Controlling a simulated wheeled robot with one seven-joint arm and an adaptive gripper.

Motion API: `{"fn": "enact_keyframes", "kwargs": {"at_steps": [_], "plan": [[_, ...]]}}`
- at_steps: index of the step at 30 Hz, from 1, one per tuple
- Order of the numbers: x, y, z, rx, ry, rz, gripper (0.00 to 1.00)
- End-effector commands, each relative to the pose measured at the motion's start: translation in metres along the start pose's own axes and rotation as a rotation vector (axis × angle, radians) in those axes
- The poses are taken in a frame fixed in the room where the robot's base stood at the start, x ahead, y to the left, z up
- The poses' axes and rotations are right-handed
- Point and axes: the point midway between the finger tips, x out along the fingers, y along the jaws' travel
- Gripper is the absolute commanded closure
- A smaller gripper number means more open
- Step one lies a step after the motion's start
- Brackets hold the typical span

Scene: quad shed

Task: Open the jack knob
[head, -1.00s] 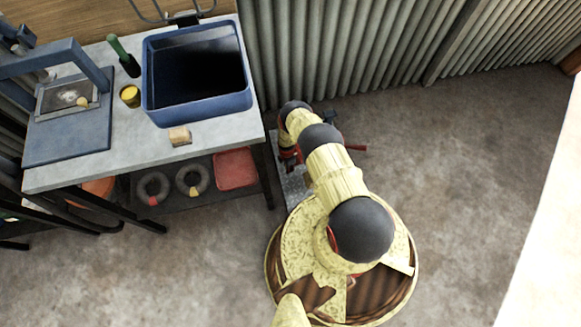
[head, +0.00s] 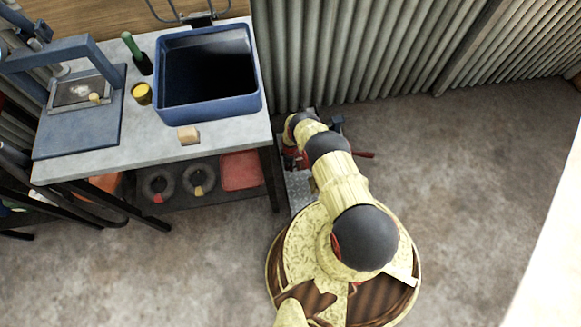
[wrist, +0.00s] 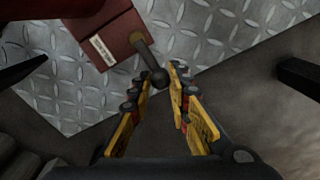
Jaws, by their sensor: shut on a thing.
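The jack shows in the wrist view as a red box (wrist: 100,40) with a pale label, standing on a metal tread plate. A short dark arm leads from it to the round dark jack knob (wrist: 159,79). My gripper (wrist: 162,76) has its yellow and black fingers on either side of the knob, shut on it. In the head view, red parts of the jack (head: 294,160) show beside my arm, which hides the knob and my fingers.
A grey workbench (head: 205,151) stands at left with a blue bin (head: 205,107), a yellow pot (head: 141,93) and a blue press (head: 75,130). A corrugated wall (head: 350,50) runs behind. The tread plate (wrist: 210,30) lies under the jack. Concrete floor at right is clear.

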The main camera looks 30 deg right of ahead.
Motion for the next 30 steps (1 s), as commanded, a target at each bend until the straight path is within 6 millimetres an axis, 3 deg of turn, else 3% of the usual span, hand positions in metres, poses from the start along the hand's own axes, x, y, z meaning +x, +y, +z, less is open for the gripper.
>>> {"fn": "enact_keyframes", "kwargs": {"at_steps": [17,18,27,30], "plan": [[0.0002,0.0016,-0.0009,0.034,0.002,0.0,1.0],[0.0002,0.0016,-0.0009,0.034,0.002,0.0,0.8],[0.0,0.0017,-0.0008,0.033,0.002,0.0,0.63],[0.0,0.0017,-0.0008,0.033,0.002,0.0,0.63]]}}
